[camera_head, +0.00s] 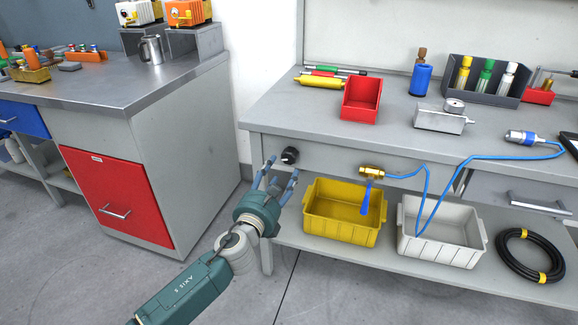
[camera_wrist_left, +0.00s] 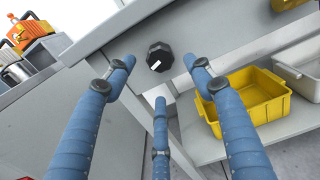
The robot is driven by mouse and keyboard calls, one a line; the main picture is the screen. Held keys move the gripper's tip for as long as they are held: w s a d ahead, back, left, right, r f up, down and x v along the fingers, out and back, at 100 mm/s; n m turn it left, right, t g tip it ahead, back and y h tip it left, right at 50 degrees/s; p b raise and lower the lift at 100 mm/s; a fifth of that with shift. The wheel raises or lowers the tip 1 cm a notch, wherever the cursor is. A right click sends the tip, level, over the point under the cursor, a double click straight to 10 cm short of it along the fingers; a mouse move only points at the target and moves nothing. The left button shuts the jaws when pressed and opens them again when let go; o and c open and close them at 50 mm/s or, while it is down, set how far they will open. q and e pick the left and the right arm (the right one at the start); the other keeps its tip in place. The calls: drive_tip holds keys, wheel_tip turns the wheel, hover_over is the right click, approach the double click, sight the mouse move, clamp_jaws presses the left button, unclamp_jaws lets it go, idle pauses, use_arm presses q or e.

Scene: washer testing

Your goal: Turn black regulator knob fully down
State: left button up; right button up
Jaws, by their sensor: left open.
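The black regulator knob (camera_head: 290,155) is on the front panel of the workbench, near its left end. In the left wrist view the knob (camera_wrist_left: 159,56) is a dark faceted knob with a white mark on its face, seen ahead between the fingers. My left gripper (camera_head: 281,177) is open, with blue-wrapped fingers, just below and in front of the knob. In the wrist view its fingers (camera_wrist_left: 160,80) are spread around the line to the knob, with a gap still visible; I see no contact. My right gripper is not in view.
A brass valve (camera_head: 371,172) with a blue handle and blue hose sits to the right on the panel. A yellow bin (camera_head: 343,238) and a white bin (camera_head: 438,258) stand on the lower shelf. A red-drawer cabinet (camera_head: 185,165) stands at left, with clear floor between.

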sight(288, 160)
use_arm(q)
drive_tip(key=b+x, duration=0.2)
drive_tip(key=x, duration=0.4)
drive_tip(key=shift+w+d+f, duration=0.1)
drive_tip(key=shift+w, duration=0.05)
drive_tip(key=shift+b+x, duration=0.55)
drive_tip(key=shift+x, duration=0.55)
drive_tip(key=shift+w+d, duration=0.15)
drive_tip(key=shift+w, duration=0.2)
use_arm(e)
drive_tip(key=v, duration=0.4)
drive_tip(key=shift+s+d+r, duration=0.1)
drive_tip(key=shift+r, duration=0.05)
use_arm(q)
drive_tip(key=c, duration=1.2)
